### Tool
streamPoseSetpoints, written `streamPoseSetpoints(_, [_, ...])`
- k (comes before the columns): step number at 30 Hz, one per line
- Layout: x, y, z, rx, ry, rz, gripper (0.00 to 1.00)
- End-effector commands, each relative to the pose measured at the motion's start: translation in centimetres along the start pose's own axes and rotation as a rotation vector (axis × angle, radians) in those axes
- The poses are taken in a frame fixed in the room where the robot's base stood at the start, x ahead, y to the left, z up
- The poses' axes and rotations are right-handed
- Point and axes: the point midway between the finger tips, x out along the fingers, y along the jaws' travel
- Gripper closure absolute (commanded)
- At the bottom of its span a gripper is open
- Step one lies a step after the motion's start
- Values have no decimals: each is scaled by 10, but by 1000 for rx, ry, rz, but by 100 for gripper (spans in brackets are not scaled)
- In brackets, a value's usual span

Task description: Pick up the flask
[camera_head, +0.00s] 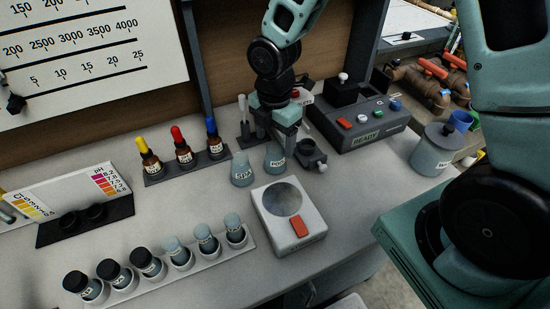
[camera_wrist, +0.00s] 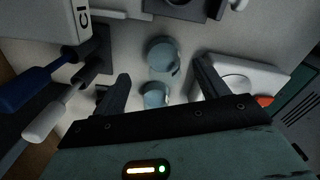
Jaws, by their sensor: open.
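Two small blue-grey conical flasks stand close together on the bench. One flask with a label like "SPA" (camera_head: 242,171) stands behind the white scale. The other, right flask (camera_head: 275,159) has a label I cannot read surely. My gripper (camera_head: 279,143) points down just over the right flask, its fingers hiding part of the top. In the wrist view my gripper (camera_wrist: 161,70) is open and empty. The nearer flask (camera_wrist: 155,97) shows between the finger lines, close to the palm edge. The farther flask (camera_wrist: 163,56) lies just beyond the fingertips.
A white scale (camera_head: 303,234) with an orange button stands in front. Dropper bottles (camera_head: 184,157) stand behind left, a row of vials (camera_head: 160,266) front left. A dark holder (camera_head: 312,157) is right of my gripper, with a grey console (camera_head: 366,127) beyond.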

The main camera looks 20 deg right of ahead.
Motion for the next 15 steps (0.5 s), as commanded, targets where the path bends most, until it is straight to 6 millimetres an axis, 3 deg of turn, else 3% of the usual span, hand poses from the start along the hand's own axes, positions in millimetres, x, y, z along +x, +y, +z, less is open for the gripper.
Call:
streamPoseSetpoints(9, [42, -6, -5, 0, 1, -4, 27])
streamPoseSetpoints(15, [48, -5, -4, 0, 0, -1, 27])
